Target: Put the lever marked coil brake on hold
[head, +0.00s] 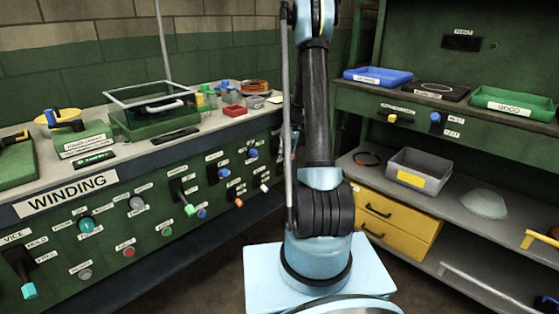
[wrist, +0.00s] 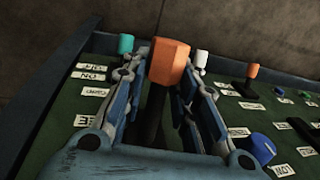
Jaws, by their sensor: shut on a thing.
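In the wrist view, my gripper (wrist: 167,68) is shut on a lever with an orange faceted knob (wrist: 169,60). The two fingers lie on either side of it, and its dark shaft runs down between them. Small labels by the lever, such as one at the left (wrist: 88,76), are turned over and blurred. I cannot read coil brake or hold on any of them. In the head view my arm rises out of the top of the picture and my gripper does not show.
In the wrist view, a teal knob (wrist: 125,44), a white knob (wrist: 201,60) and another orange-knobbed lever (wrist: 252,72) stand close by. A blue knob (wrist: 262,148) is at the lower right. In the head view, the green WINDING panel (head: 125,222) carries several levers and knobs.

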